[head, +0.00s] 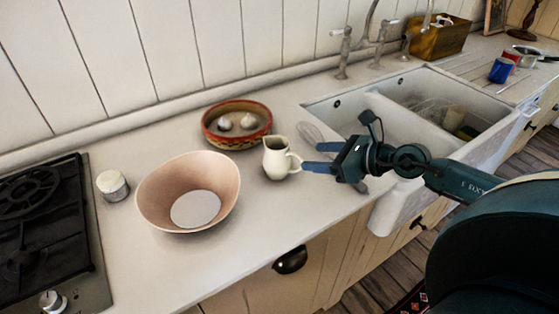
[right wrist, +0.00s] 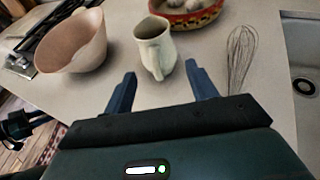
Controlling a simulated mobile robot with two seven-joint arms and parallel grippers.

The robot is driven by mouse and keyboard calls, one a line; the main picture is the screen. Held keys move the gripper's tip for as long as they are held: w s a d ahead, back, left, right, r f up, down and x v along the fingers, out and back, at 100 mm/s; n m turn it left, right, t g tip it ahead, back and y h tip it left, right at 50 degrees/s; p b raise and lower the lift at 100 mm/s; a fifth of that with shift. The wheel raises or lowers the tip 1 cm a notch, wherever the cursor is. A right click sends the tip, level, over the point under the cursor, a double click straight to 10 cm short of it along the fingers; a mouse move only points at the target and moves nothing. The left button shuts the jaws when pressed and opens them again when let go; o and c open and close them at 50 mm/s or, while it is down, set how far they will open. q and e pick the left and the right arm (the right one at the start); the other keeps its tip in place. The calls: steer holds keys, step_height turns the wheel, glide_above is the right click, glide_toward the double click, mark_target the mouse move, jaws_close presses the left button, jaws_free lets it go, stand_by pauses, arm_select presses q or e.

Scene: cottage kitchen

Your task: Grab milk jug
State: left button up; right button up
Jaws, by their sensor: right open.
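The milk jug (head: 277,159) is a small cream pitcher standing upright on the counter, its handle facing right towards my right gripper. It also shows in the right wrist view (right wrist: 153,46), just beyond the fingertips. My right gripper (head: 311,157) comes in from the right, open and empty. In the right wrist view its two blue fingers (right wrist: 160,72) are spread, with the jug's handle side facing the gap between them. No grip on the jug shows. My left gripper is in neither view.
A pink bowl (head: 158,199) stands left of the jug. A patterned dish (head: 208,138) holding garlic bulbs sits behind it. A whisk (right wrist: 240,58) lies to the right. A stove (head: 82,232) is at far left, a white sink (head: 393,197) at right. The counter's front edge is close.

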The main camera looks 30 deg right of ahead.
mark_target(301, 157)
steer(key=shift+a+p+x, duration=0.15)
steer(key=shift+p+x, duration=0.25)
steer(key=shift+x, duration=1.2)
steer(key=shift+a+p+x, duration=0.2)
steer(key=shift+p+x, duration=0.2)
steer(key=shift+x, duration=1.2)
steer(key=shift+w+a+f, duration=0.1)
steer(key=shift+w+a, duration=0.1)
steer(key=shift+c, duration=0.4)
jaws_close()
